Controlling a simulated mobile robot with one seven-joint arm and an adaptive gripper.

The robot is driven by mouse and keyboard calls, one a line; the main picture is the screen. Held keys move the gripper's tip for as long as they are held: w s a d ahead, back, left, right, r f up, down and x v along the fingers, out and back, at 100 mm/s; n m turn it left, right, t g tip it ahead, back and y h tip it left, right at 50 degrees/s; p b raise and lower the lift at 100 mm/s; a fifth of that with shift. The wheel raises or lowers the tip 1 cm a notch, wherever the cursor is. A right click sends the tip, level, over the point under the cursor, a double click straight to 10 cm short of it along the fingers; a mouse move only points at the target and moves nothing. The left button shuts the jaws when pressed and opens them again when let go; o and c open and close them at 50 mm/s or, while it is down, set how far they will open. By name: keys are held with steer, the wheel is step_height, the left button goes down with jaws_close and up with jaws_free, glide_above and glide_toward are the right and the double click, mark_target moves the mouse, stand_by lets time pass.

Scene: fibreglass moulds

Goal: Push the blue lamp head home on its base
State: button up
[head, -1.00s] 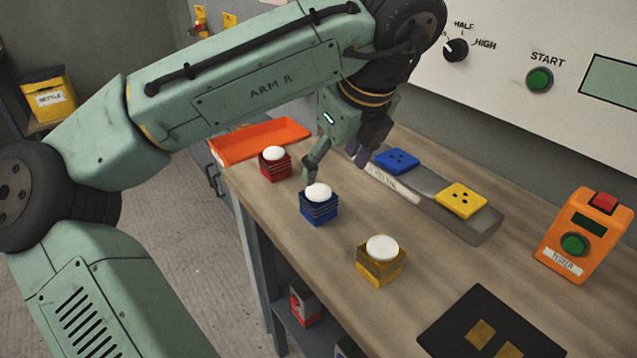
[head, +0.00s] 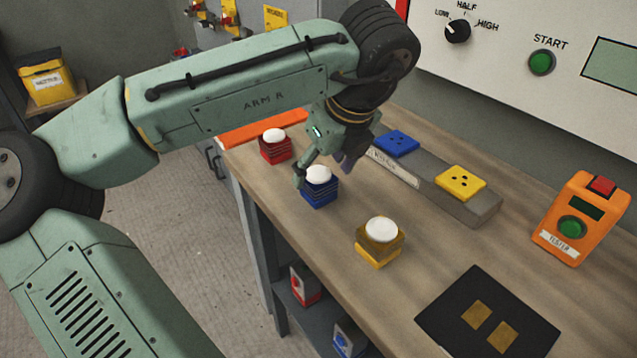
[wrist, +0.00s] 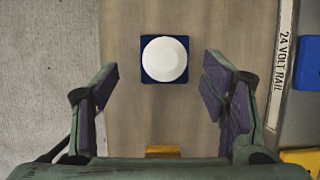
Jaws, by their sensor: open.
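The blue lamp head (head: 319,190), a ribbed blue block with a white dome, stands upright on the wooden bench. In the wrist view its white dome (wrist: 164,59) and blue rim lie near the top centre. A blue plate with dark holes (head: 397,143), which looks like its base, sits on the grey rail, apart from the lamp head. It partly shows at the right edge of the wrist view (wrist: 309,62). My gripper (head: 323,171) is open and empty, low at the lamp head, with one finger on its left. Contact cannot be told.
A red lamp (head: 275,151) and a yellow lamp (head: 380,246) stand on either side. The grey rail (head: 470,212) also bears a yellow plate (head: 460,182). An orange tester (head: 580,220) and black mat (head: 455,325) lie right. An orange tray (head: 262,128) is behind.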

mark_target(322, 173)
steer(key=p+x, duration=0.1)
steer(key=x, duration=0.4)
steer(key=shift+w+d+f, duration=0.15)
steer(key=shift+w, duration=0.05)
steer(key=shift+c, duration=0.4)
steer(key=c, duration=1.1)
